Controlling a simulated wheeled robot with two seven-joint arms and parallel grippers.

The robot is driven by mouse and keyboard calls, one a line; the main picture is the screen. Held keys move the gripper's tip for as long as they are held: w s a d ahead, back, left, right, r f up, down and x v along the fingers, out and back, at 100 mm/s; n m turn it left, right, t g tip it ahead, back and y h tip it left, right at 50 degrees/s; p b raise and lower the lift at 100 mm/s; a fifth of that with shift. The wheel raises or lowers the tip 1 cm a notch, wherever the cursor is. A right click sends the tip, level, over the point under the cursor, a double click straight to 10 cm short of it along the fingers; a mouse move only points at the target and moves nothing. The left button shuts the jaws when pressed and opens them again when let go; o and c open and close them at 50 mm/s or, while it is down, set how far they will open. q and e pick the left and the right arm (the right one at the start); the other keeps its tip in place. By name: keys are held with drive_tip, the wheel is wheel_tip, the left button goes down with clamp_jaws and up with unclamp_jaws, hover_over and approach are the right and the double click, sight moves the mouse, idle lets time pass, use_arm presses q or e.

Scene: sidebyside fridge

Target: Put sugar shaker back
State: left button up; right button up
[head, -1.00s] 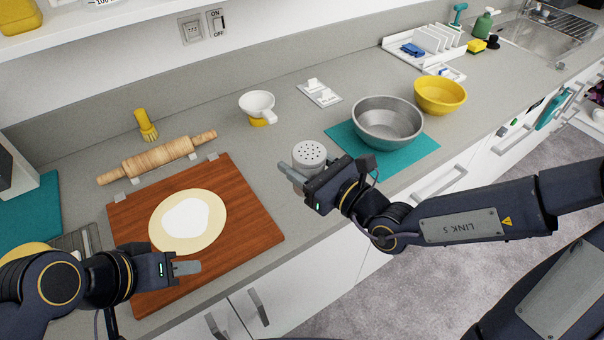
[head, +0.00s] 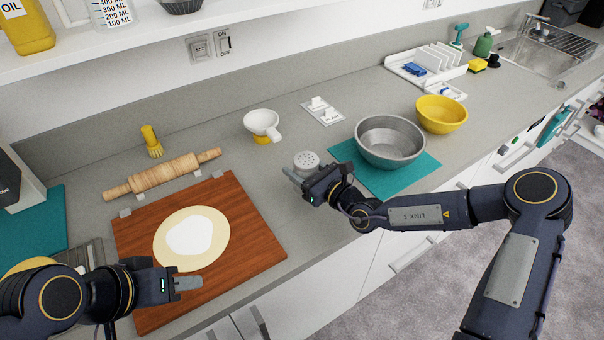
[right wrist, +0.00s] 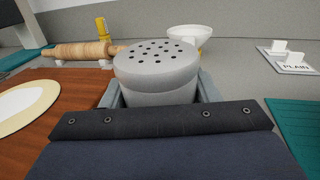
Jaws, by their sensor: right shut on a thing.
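The sugar shaker (head: 306,161) has a pale grey body and a domed top with holes. It is upright between the chopping board and the teal mat, and it fills the middle of the right wrist view (right wrist: 158,65). My right gripper (head: 308,178) is shut on it, with a finger on each side. Its base is hidden, so I cannot tell whether it touches the counter. My left gripper (head: 187,283) hangs over the near left part of the board, apart from the shaker; its finger gap is not visible.
The chopping board (head: 258,240) holds flat dough (head: 193,238). A rolling pin (head: 163,175), white cup (head: 262,124) and "PLAIN" plate (head: 323,111) are behind. A steel bowl (head: 390,141) stands on the teal mat (head: 343,153), beside a yellow bowl (head: 441,114). A shelf (head: 150,45) overhangs the back left.

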sight(302, 176)
wheel_tip(302, 176, down, 2)
drive_tip(key=shift+w+f+p, duration=0.1)
drive_tip(key=shift+w+p, duration=0.05)
drive_tip(key=shift+p, duration=0.4)
drive_tip(key=shift+f, duration=0.25)
drive_tip(key=shift+f, duration=0.2)
drive_tip(key=o, duration=1.1)
